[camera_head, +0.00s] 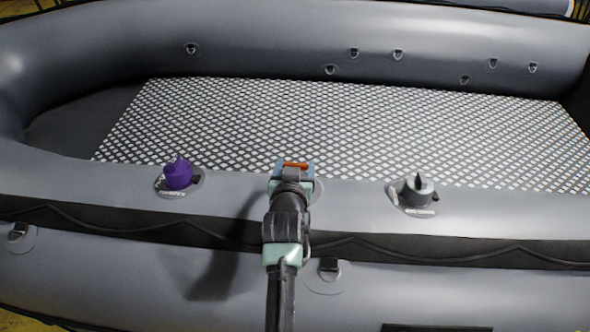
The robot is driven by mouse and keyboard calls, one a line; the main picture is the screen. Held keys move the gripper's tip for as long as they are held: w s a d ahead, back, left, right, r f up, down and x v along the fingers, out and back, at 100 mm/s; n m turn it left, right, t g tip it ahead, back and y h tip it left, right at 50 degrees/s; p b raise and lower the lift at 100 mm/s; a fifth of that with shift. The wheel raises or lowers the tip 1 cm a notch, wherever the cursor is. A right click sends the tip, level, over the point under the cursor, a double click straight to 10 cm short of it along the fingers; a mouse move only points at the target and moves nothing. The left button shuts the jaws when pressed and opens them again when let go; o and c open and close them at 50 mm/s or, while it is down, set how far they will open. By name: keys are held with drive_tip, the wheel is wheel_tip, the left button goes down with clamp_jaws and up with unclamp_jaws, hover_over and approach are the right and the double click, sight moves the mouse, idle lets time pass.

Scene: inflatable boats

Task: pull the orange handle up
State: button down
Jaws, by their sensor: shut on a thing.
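The orange handle (295,165) shows as a small orange strip at the end of my gripper (294,168), over the near tube of the grey inflatable boat (90,190). My gripper is shut on the orange handle. The gripper body hides most of the handle and whatever it is fixed to. A round pale patch edge shows on the tube just right of the gripper. I cannot tell how far the handle is raised.
A black D-ring (329,268) sits low beside my arm. The patterned boat floor (340,125) beyond is clear.

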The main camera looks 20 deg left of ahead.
drive_tip(key=shift+w+r, duration=0.1)
drive_tip(key=shift+r, duration=0.2)
drive_tip(key=shift+c, duration=1.2)
unclamp_jaws()
drive_tip(key=shift+o, duration=1.2)
drive_tip(key=shift+f, duration=0.1)
drive_tip(key=b+v, duration=0.2)
drive_tip(key=v, duration=1.1)
drive_tip(key=shift+b, duration=0.3)
drive_tip(key=shift+f, duration=0.1)
